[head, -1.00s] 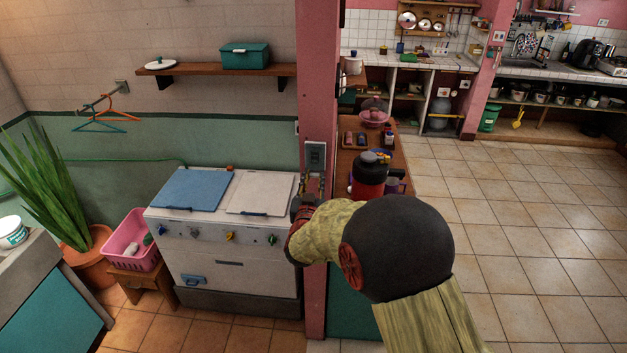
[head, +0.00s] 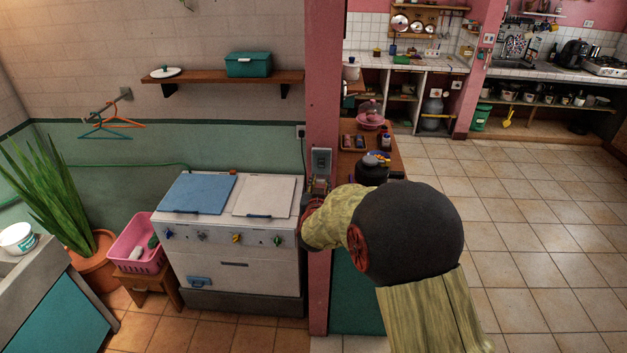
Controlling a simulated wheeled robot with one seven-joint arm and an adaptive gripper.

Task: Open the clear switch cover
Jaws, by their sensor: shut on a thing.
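The switch box with its clear cover (head: 321,160) is mounted on the pink pillar, right of the stove. It looks like a small grey frame with a paler surface inside. How far the clear cover stands from the box is too small to tell. My gripper (head: 318,186) is at the lower edge of the box, close against the pillar. It is shut on the clear cover, though the contact is small and partly hidden by my wrist. My arm comes in from the lower right and hides the pillar's right side below the box.
A white stove (head: 235,235) with a blue lid stands left of the pillar. A wooden counter (head: 348,168) right of it holds a dark-lidded jar (head: 372,170), partly behind my arm. A shelf (head: 225,77) is on the wall. The tiled floor (head: 530,230) at right is clear.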

